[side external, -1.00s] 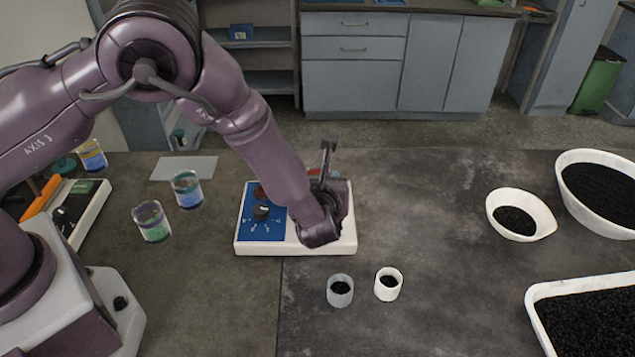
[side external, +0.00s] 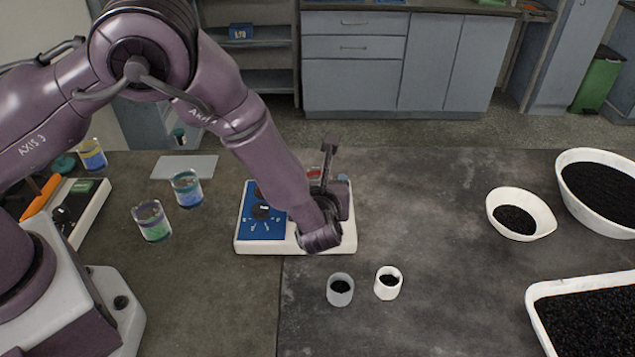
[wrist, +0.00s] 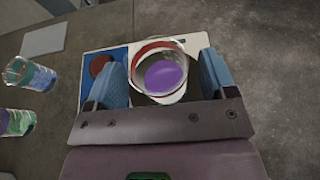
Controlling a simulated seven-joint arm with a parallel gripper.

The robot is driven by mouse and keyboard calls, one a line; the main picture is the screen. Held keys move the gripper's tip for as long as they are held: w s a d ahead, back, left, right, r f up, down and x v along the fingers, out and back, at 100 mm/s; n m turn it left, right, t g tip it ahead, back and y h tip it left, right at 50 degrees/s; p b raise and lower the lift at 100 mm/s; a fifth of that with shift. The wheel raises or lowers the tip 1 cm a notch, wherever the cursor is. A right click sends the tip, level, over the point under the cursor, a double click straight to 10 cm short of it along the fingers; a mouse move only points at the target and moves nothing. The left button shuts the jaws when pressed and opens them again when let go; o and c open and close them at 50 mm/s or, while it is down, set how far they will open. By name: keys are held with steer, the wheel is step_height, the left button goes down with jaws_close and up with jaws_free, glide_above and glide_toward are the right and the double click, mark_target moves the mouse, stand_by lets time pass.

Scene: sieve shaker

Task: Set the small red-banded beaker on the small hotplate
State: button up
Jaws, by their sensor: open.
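The small red-banded beaker (wrist: 165,76) is clear glass with purple contents. In the wrist view it stands between my fingers, over the right part of the small hotplate (side external: 262,214). In the side view only a bit of its red band (side external: 314,173) shows behind my gripper. My gripper (wrist: 163,62) is open, with one blue-padded finger on each side of the beaker. The beaker's base contact is hidden in the side view.
Two small cups of black grains (side external: 340,291) (side external: 388,284) stand in front. White bowls (side external: 521,214) and a tray (side external: 590,287) of black grains lie at right. The table between is clear.

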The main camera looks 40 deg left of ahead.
steer(key=v, duration=1.1)
steer(key=s+a+r+n+g+h, duration=0.1)
steer(key=s+a+r+n+g, duration=0.2)
steer(key=a+r+n, duration=0.4)
steer(key=s+a+r+n+g+h, duration=0.1)
steer(key=s+a+r+n+g, duration=0.25)
steer(key=a+r+n, duration=0.35)
steer(key=s+a+r+n+t+h, duration=0.2)
steer(key=s+a+r+n+h, duration=0.2)
steer(key=s+r+n+h, duration=0.3)
steer(key=shift+s+r+n+t, duration=0.35)
steer(key=shift+s+r+n, duration=0.25)
steer(key=shift+s+n, duration=2.15)
steer(key=shift+w+n, duration=0.25)
steer(key=shift+w, duration=0.05)
